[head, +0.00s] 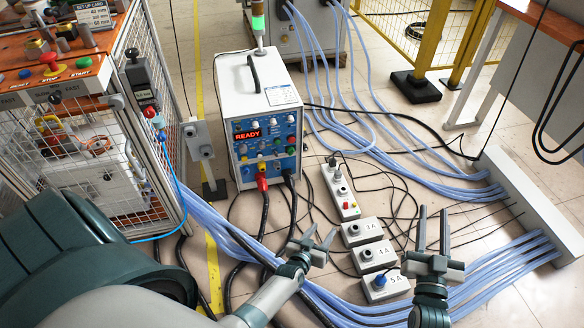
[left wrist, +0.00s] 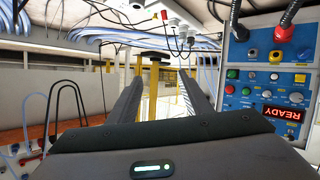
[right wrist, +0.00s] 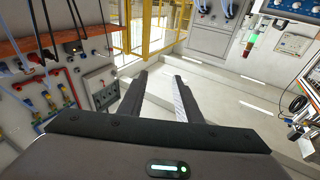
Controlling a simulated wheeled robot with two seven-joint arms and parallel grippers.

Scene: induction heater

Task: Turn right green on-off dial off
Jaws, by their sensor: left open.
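The power unit (head: 268,100) stands at centre in the head view, with a lit READY display (head: 248,135) on its blue front. Its panel carries small buttons and dials, among them a green control (head: 277,142). The left wrist view shows the panel upside down at the right, with a green control (left wrist: 233,73); which one is the right green dial, and its setting, I cannot tell. My left gripper (head: 324,227) is open and empty, right of and in front of the unit, apart from it. My right gripper (head: 434,208) is open and empty, further right.
Blue hoses (head: 470,180) and black cables run across the floor. Boxes marked 3A (head: 361,232), 4A (head: 374,256) and 5A (head: 386,285) lie near my grippers. A wire-mesh cage (head: 90,130) is at left and a white trough (head: 530,205) at right.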

